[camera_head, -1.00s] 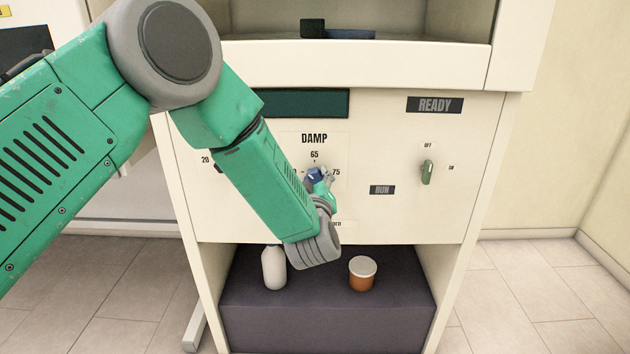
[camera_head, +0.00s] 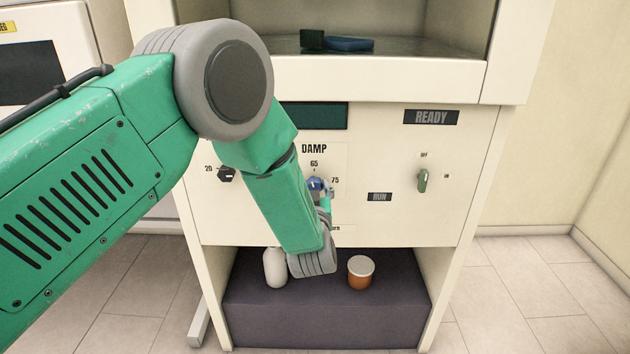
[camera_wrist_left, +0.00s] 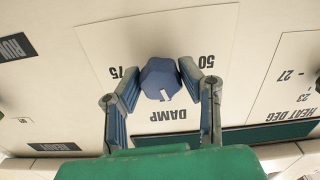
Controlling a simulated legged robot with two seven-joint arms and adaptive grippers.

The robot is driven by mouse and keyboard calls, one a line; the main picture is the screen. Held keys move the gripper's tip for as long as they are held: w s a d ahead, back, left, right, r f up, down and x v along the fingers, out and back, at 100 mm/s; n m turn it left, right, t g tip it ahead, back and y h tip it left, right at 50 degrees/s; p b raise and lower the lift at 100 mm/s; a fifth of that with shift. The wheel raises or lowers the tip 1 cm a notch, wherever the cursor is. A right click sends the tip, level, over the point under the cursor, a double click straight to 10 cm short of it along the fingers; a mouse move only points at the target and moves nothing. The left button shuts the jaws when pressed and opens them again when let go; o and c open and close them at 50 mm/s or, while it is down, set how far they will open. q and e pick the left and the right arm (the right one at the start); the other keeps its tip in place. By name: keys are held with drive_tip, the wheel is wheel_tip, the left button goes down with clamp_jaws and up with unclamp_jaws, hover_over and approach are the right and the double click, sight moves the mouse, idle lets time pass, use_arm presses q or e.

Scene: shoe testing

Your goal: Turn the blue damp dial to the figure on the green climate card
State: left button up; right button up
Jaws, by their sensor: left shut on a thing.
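The blue damp dial (camera_head: 316,184) is on the cream machine front under the DAMP label, with 65 above it and 75 to its right. In the left wrist view, which is upside down, the dial (camera_wrist_left: 160,78) sits between the fingers of my left gripper (camera_wrist_left: 160,76), shut on it. Its white mark points toward the DAMP word, about where 65 is; that figure is hidden there. My left gripper (camera_head: 322,190) is partly hidden by its wrist in the head view. I see no green climate card. My right gripper is out of view.
A dark heat dial (camera_head: 227,174) is at the left and a green OFF/ON switch (camera_head: 422,181) at the right. Below, a white bottle (camera_head: 275,268) and an orange-brown jar (camera_head: 360,272) stand on a dark shelf (camera_head: 330,328). A blue object (camera_head: 350,44) lies in the upper bay.

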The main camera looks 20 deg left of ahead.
use_arm(q)
drive_tip(key=shift+f+m+p, duration=0.1)
drive_tip(key=shift+m+p, duration=0.65)
drive_tip(key=shift+m, duration=0.75)
drive_tip(key=o, duration=1.1)
drive_tip(key=shift+o, duration=0.2)
drive_tip(key=shift+s+d, duration=0.15)
drive_tip(key=shift+s, duration=0.15)
drive_tip(key=v, duration=1.1)
drive_tip(key=shift+s, duration=0.15)
